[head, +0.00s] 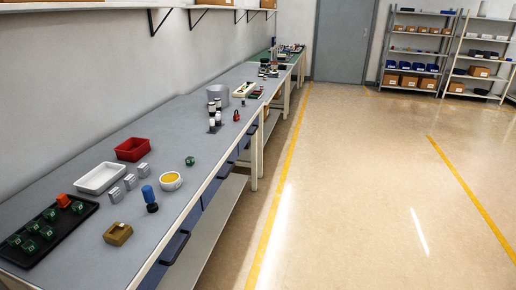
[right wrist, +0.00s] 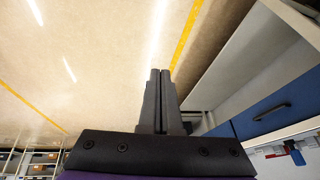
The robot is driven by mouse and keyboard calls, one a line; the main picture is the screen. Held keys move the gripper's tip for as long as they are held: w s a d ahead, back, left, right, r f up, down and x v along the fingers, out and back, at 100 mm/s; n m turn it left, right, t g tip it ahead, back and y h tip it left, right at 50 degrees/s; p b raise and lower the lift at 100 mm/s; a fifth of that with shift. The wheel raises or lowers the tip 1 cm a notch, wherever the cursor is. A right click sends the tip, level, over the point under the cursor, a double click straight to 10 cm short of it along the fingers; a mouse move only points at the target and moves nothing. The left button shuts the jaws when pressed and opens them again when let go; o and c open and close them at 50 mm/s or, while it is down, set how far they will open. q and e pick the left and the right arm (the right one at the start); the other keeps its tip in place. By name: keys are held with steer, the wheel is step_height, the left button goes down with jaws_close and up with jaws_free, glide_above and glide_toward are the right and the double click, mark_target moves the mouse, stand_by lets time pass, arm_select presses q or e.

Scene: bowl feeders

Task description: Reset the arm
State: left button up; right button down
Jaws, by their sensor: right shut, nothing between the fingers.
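My right gripper (right wrist: 160,75) shows in the right wrist view. Its two dark fingers are together with nothing between them. It hangs over the floor beside the workbench, apart from any object. Neither gripper shows in the head view, and my left gripper is in no view.
A long grey workbench (head: 165,190) runs along the left wall. On it are a black tray (head: 80,229) with green parts, a white tray (head: 99,179), a red bin (head: 132,149) and a blue-handled stamp (head: 149,196). The floor (head: 370,190) to the right is clear. Shelves (head: 415,50) stand at the back.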

arm_select(q)
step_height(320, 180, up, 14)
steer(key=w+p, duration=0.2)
steer(key=p, duration=1)
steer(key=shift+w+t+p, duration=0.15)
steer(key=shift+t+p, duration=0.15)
arm_select(e)
step_height(320, 180, up, 13)
steer(key=d+n, duration=0.1)
steer(key=d, duration=0.1)
steer(key=shift+s+f+n+t+h, duration=0.2)
steer(key=shift+n+t+h, duration=0.1)
steer(key=shift+n+h, duration=0.1)
steer(key=shift+s, duration=0.1)
